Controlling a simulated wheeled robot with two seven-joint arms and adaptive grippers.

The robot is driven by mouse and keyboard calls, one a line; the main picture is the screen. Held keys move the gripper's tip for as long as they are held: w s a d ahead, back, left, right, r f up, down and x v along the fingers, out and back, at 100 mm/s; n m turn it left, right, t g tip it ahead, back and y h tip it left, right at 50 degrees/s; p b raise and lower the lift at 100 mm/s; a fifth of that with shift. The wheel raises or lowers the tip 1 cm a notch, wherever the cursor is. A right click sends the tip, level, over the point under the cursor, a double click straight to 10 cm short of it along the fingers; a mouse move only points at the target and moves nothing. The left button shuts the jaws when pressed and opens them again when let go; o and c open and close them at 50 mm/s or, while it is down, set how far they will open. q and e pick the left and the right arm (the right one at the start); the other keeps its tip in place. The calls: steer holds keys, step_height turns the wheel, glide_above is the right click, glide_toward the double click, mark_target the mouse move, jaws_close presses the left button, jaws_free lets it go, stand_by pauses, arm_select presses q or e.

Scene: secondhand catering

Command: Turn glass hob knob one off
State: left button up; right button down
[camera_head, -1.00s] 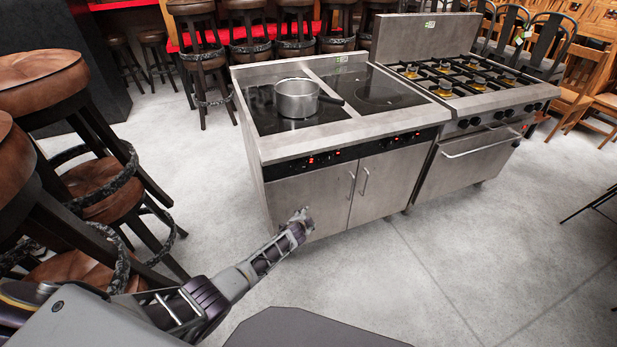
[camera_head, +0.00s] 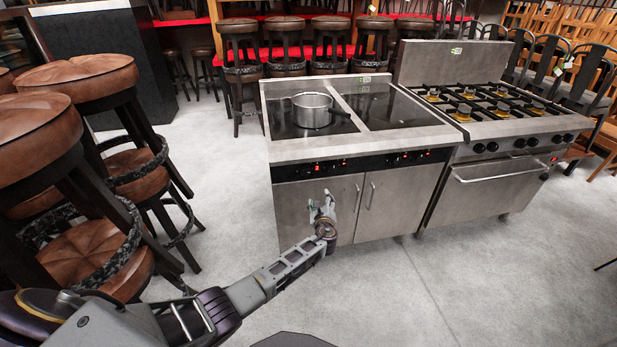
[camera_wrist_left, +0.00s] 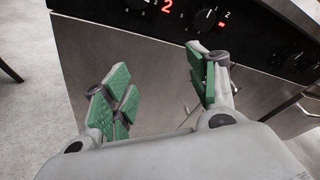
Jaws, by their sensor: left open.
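The glass hob (camera_head: 300,112) is set in a steel cabinet, with a dark control strip (camera_head: 365,163) along its front carrying small knobs and lit red digits. In the left wrist view, a round black knob (camera_wrist_left: 205,18) shows at the top beside a red figure 2, with another knob (camera_wrist_left: 138,5) to its left, partly cut off. My left gripper (camera_head: 322,202) is open and empty in front of the left cabinet door, below the strip. Its green-padded fingers (camera_wrist_left: 160,95) also show in the left wrist view, apart from the knobs. My right gripper is not in view.
A steel pot (camera_head: 312,110) stands on the hob's left side. Door handles (camera_head: 371,195) stick out near my left gripper. A gas range (camera_head: 495,150) adjoins on the right. Brown stools (camera_head: 85,75) crowd the left. The floor in front is clear.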

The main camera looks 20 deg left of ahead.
arm_select(q)
steer(key=shift+s+a+r+m+t+y, duration=0.1)
steer(key=shift+s+a+r+m+y, duration=0.3)
steer(key=shift+r+m+y, duration=0.55)
steer(key=shift+s+a+r+m+t+y, duration=0.1)
steer(key=shift+s+a+r+m+y, duration=0.3)
steer(key=shift+m, duration=1.05)
steer(key=shift+s+a+r+m+t+y, duration=0.15)
steer(key=shift+a+r+m+y, duration=0.35)
steer(key=shift+r+m, duration=0.6)
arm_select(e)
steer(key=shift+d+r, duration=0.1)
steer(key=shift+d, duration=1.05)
arm_select(q)
steer(key=shift+f, duration=0.15)
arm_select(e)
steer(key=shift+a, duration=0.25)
